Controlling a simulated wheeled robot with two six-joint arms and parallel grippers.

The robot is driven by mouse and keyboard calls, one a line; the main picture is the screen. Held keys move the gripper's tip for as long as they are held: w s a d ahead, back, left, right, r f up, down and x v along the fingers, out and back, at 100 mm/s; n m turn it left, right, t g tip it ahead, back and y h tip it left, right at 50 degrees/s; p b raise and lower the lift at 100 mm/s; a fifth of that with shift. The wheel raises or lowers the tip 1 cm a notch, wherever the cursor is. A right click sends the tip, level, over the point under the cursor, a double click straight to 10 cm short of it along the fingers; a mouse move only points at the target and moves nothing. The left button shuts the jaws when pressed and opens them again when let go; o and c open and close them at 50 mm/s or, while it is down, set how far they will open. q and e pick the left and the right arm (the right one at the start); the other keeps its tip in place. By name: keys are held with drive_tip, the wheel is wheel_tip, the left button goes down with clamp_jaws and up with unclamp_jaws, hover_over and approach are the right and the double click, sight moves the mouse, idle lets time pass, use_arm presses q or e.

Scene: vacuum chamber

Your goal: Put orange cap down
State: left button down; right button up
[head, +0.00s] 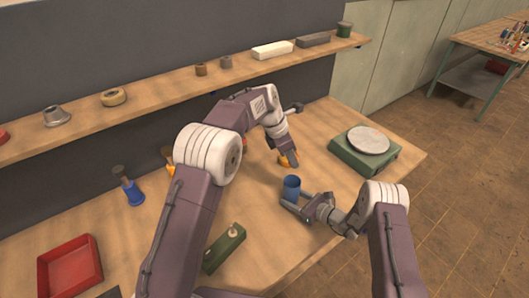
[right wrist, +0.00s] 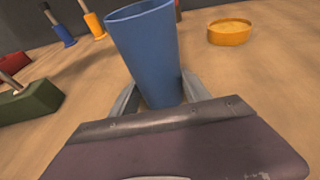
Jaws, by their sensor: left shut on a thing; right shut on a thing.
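The orange cap (head: 283,161) is at the tip of my left gripper (head: 291,161) in the head view, low over the table behind the blue cup. The left gripper is shut on it and partly hides it. A round orange piece with a paler top (right wrist: 229,33), apparently this cap, shows at or near table level in the right wrist view; no fingers can be made out there. My right gripper (head: 300,204) is shut on the blue cup (head: 291,187), which it holds upright. The cup also fills the middle of the right wrist view (right wrist: 147,50).
A green scale (head: 365,150) with a round plate stands at the right. A green block (head: 224,249), a red tray (head: 70,267) and a blue holder (head: 133,194) lie to the left. A shelf (head: 160,93) with small parts runs along the back.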

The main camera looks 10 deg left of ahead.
use_arm(q)
drive_tip(key=shift+s+d, duration=0.1)
drive_tip(key=shift+d, duration=0.15)
wheel_tip(320, 180, down, 8)
drive_tip(key=shift+f, duration=0.2)
idle(0.3)
drive_tip(key=c, duration=1)
unclamp_jaws()
wheel_tip(320, 180, up, 7)
drive_tip(key=shift+r, duration=0.1)
